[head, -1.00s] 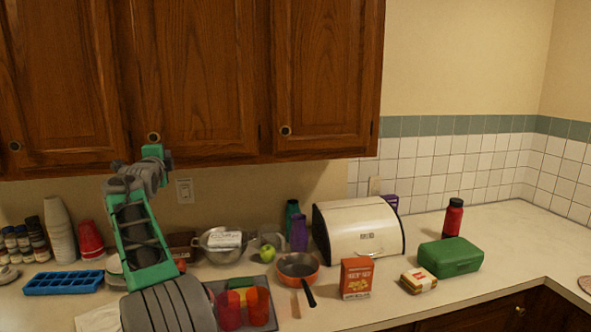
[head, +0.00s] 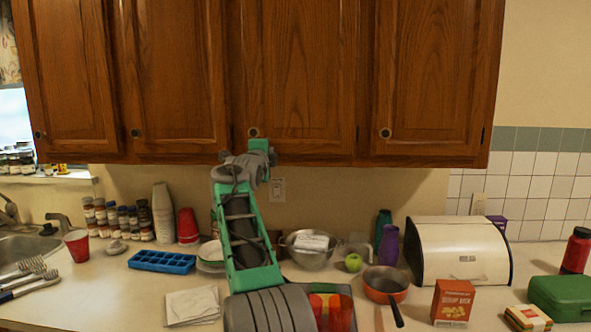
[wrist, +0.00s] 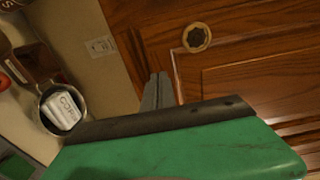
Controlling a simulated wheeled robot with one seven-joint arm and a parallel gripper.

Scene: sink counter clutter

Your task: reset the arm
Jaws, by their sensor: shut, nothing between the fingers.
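My arm rises from the counter's front edge in the head view, folded upward. Its wrist end is just under the upper cabinets (head: 300,75), in front of the wall. In the wrist view my gripper (wrist: 158,92) shows as thin grey fingers close together, shut and empty, in front of the wooden cabinet door (wrist: 240,60). In the head view the fingers cannot be made out clearly. The arm hides part of the counter behind it.
The counter holds a blue ice tray (head: 162,262), a metal bowl (head: 308,259), an orange pan (head: 386,283), a bread box (head: 460,250), a red box (head: 453,301) and a green container (head: 562,297). The sink (head: 25,247) is at left. The cabinets hang close above my wrist.

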